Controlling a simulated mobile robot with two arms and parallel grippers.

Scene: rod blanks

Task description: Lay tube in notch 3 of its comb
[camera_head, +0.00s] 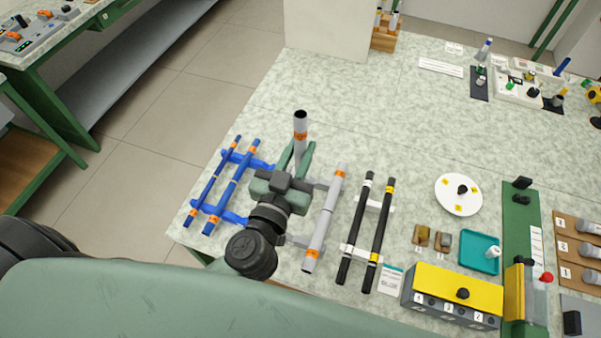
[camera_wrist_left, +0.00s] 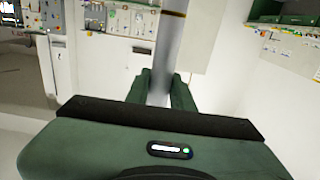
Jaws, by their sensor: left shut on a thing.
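My left gripper (camera_head: 299,156) is shut on a grey tube (camera_head: 300,123) with an orange band and a dark open end. The tube stands roughly upright in the head view, its lower part hidden by the gripper. The tube also shows between the green fingers in the left wrist view (camera_wrist_left: 168,50). Beneath and right of the gripper is a grey comb (camera_head: 300,241), partly hidden by my arm. A second grey tube (camera_head: 324,219) with orange bands lies across it. Notch numbers on the comb cannot be read. My right gripper is not in view.
Left of the gripper, two blue tubes (camera_head: 229,190) lie on a blue comb (camera_head: 265,163). To the right, black rods (camera_head: 380,235) lie on a white comb (camera_head: 347,254). Further right are a white disc (camera_head: 459,205), teal tray (camera_head: 465,266) and yellow-topped box (camera_head: 430,284).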

